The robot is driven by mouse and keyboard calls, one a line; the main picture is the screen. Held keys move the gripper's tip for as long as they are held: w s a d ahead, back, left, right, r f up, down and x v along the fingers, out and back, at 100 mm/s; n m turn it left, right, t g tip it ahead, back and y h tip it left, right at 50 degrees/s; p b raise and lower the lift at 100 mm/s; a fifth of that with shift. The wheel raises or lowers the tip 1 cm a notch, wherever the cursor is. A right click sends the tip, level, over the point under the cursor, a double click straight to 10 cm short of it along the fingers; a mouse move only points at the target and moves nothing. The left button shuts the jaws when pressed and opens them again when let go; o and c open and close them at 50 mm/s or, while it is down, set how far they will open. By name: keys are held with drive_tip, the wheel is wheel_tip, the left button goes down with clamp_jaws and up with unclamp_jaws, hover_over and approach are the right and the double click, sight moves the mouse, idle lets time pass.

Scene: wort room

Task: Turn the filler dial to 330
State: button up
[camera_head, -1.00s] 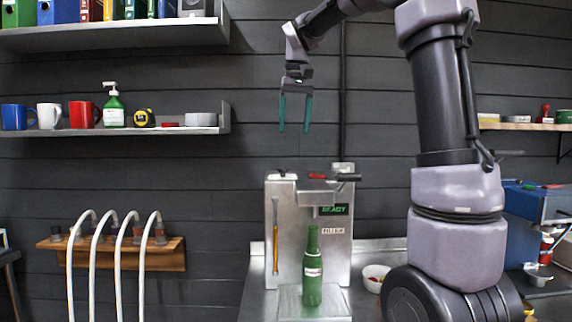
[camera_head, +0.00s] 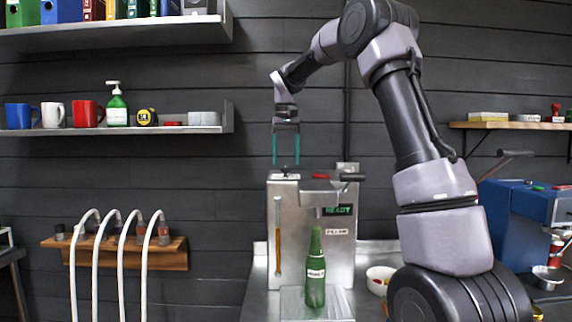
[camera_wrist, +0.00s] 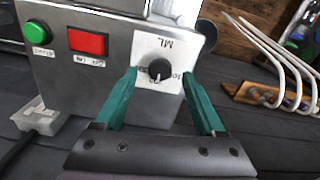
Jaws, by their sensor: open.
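The filler (camera_head: 342,262) is a grey metal machine with a lit READY display. Its dial (camera_wrist: 159,69) is a black knob on a white plate marked ML, in the wrist view. A light mark on the knob points down in that picture; the numbers around it are too small or hidden to read surely. In the head view a small dark shape, probably the dial, shows on the filler's top left. My gripper (camera_head: 285,160) is open, green fingers pointing down just above that spot. In the wrist view my gripper (camera_wrist: 159,80) has a finger on either side of the dial; contact is unclear.
A green bottle (camera_head: 315,280) stands in front of the filler. A red button (camera_wrist: 87,42) and a green button (camera_wrist: 36,34) sit beside the dial. A dark lever (camera_head: 352,177) sticks out at the filler's top right. White hoses (camera_head: 121,260) hang at the left.

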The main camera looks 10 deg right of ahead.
drive_tip(key=shift+f, duration=1.05)
clamp_jaws()
drive_tip(key=shift+m, duration=0.3)
drive_tip(key=m, duration=1.1)
drive_tip(key=shift+m, duration=0.3)
